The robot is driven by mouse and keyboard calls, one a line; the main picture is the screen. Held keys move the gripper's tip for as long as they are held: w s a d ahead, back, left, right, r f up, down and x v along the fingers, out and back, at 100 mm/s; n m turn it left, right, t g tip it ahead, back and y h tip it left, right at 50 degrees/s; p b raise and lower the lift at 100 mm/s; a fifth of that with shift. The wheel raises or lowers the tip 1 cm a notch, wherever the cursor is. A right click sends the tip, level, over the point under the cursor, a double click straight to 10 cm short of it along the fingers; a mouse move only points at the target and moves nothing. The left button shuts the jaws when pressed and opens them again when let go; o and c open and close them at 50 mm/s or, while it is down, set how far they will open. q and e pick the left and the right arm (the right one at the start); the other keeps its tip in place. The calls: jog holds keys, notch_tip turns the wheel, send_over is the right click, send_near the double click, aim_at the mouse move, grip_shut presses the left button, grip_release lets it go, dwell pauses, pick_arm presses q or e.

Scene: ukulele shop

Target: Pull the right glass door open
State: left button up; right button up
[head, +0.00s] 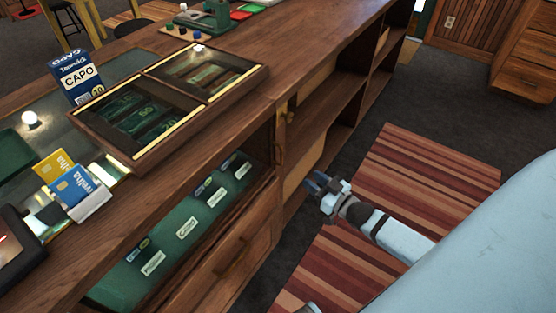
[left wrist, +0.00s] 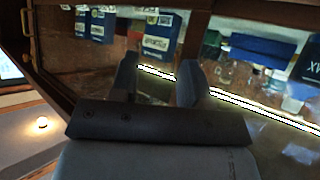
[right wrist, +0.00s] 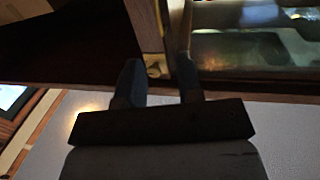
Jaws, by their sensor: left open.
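In the right wrist view, a glass pane (right wrist: 250,45) in a wooden frame fills the upper right, with lit goods behind it. A brass handle (right wrist: 160,18) stands along the wooden upright beside it, with brass at its lower end. My right gripper (right wrist: 158,65) is open, its fingers either side of this upright; contact cannot be told. My left gripper (left wrist: 158,72) is open and empty before glass (left wrist: 85,50) with blue boxes behind; a brass handle (left wrist: 29,32) is at the left.
The wooden counter (head: 235,125) carries a framed display case (head: 135,157), a capo box (head: 77,77) and card boxes (head: 72,186). Open shelves (head: 350,105) run along its front. A striped rug (head: 440,180) lies on open floor at the right.

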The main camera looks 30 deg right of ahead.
aim_at(281, 163)
jog(key=w, duration=0.4)
jog(key=w+a+b, duration=0.1)
jog(key=w, duration=0.4)
jog(key=w+a, duration=0.1)
jog(key=w, duration=0.3)
jog(key=shift+w+a+b, duration=0.25)
jog(key=shift+w+b, duration=0.05)
grip_shut()
